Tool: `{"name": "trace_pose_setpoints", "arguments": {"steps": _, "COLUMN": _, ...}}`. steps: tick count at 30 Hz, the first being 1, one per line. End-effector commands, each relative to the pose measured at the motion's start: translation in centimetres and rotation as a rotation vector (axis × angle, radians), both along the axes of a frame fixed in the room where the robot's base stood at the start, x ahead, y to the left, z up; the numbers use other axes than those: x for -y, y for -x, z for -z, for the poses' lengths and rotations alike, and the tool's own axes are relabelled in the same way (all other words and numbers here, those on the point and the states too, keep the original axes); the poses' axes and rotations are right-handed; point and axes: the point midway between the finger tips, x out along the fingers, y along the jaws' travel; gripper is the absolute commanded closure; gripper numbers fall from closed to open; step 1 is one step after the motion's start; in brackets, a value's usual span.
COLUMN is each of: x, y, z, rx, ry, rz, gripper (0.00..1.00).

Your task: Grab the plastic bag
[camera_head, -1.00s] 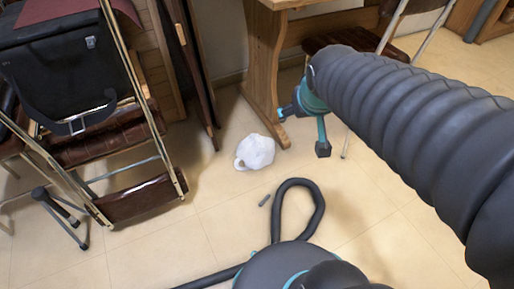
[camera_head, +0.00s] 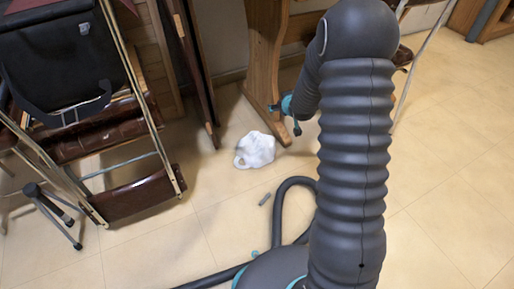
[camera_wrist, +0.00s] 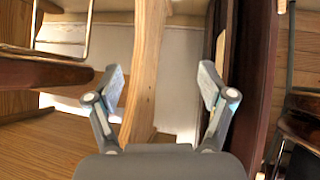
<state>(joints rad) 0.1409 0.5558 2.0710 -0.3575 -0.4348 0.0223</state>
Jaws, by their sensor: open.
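The white plastic bag (camera_head: 256,149) lies crumpled on the tiled floor in the head view, with a loop handle on its left side. It is in front of a wooden table leg. My gripper (camera_head: 291,115) is above and to the right of the bag, apart from it, partly hidden by my arm. In the wrist view my gripper (camera_wrist: 162,85) is open, with its two fingers spread and nothing between them. The bag does not show in the wrist view.
The wooden table leg (camera_head: 264,60) stands close behind the bag; it also fills the middle of the wrist view (camera_wrist: 148,60). Folded chairs (camera_head: 130,150) crowd the left. Bare floor (camera_head: 445,190) spreads right.

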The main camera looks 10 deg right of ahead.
Motion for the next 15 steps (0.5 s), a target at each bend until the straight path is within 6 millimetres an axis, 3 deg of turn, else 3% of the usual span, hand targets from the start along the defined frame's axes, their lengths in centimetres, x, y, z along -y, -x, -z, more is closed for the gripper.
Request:
{"name": "trace_pose_setpoints", "arguments": {"steps": 1, "x": 0.0, "y": -0.6, "z": 2.9, "rx": 0.006, "ry": -0.01, "rz": -0.013, "gripper": 0.19}}
{"name": "trace_pose_setpoints", "arguments": {"steps": 8, "x": -0.4, "y": -2.4, "z": 12.5, "rx": 0.077, "ry": -0.064, "rz": -0.08, "gripper": 0.19}}
{"name": "trace_pose_setpoints", "arguments": {"steps": 15, "x": -1.3, "y": -1.9, "z": 22.0, "rx": 0.151, "ry": -0.143, "rz": -0.138, "gripper": 0.19}}
